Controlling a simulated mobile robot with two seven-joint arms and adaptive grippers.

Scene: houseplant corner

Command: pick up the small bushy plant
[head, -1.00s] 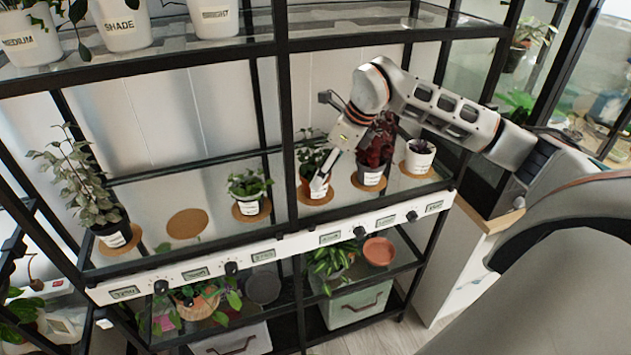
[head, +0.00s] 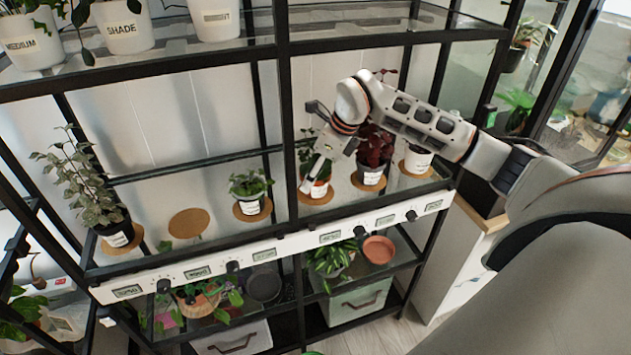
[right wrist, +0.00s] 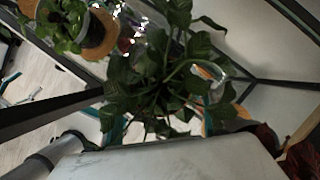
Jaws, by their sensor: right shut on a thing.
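My arm hides part of the plant. In the right wrist view the dark leaves (right wrist: 155,75) fill the middle and hide most of the pot and the fingers (right wrist: 160,118). My left gripper is not in view.
A dark red plant (head: 374,145) stands close to the right of my gripper, with a white pot (head: 417,161) beyond it. A small green plant (head: 249,182) is left of the post. An empty cork mat (head: 189,222) lies farther left. Another glass shelf (head: 350,38) is above.

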